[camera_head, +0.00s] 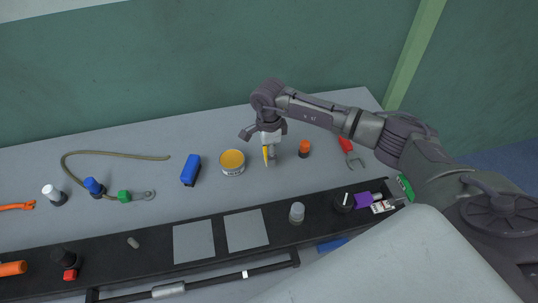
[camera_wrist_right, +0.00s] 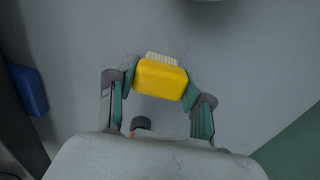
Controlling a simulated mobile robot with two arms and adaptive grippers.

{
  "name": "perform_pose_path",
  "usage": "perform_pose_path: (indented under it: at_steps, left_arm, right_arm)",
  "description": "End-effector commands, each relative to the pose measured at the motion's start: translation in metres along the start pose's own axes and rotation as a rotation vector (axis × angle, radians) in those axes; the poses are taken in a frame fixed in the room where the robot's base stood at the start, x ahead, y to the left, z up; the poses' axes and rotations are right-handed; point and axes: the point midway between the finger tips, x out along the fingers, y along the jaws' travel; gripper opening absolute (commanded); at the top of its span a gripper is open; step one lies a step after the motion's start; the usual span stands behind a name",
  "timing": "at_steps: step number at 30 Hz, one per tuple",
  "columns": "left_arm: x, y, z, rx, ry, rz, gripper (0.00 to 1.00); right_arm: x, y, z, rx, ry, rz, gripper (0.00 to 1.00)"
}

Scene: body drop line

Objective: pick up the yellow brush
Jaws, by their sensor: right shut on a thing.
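The yellow brush (camera_wrist_right: 160,79) is a yellow block with pale bristles, held between the two fingers of my right gripper (camera_wrist_right: 158,82) in the right wrist view. In the head view the brush (camera_head: 266,155) shows as a thin yellow shape at the fingers of my right gripper (camera_head: 271,149), over the grey table between the round tin and the orange-capped bottle. The gripper partly hides the brush there. I cannot tell whether the brush touches the table. My left gripper is not in view.
A round tin with an orange top (camera_head: 232,163) and a blue block (camera_head: 191,170) stand left of the gripper. An orange-capped bottle (camera_head: 304,149) and a red-handled tool (camera_head: 351,150) are right. A black strip (camera_head: 270,222) with small items runs along the front.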

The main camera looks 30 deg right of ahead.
Motion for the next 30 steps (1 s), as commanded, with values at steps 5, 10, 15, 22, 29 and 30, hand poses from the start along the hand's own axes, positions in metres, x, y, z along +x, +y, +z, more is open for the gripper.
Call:
perform_pose_path:
  at_steps: [5,10,15,22,29,30]
  left_arm:
    - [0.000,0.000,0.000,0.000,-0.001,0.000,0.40]
    - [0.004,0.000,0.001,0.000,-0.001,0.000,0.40]
    - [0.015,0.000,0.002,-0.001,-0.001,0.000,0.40]
    - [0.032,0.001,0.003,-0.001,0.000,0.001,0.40]
    - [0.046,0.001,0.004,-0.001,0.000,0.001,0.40]
    - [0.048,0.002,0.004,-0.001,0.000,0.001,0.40]
  right_arm:
    - [-0.001,0.000,0.000,0.000,0.000,-0.001,0.17]
    - [-0.007,-0.001,0.000,-0.001,-0.002,-0.003,0.17]
    - [-0.027,-0.002,0.000,0.000,-0.002,-0.006,0.17]
    - [-0.061,0.017,-0.038,0.003,0.003,-0.005,0.17]
    - [-0.090,0.039,-0.080,0.002,0.001,-0.003,0.17]
    - [-0.094,0.042,-0.085,0.002,0.002,-0.003,0.17]
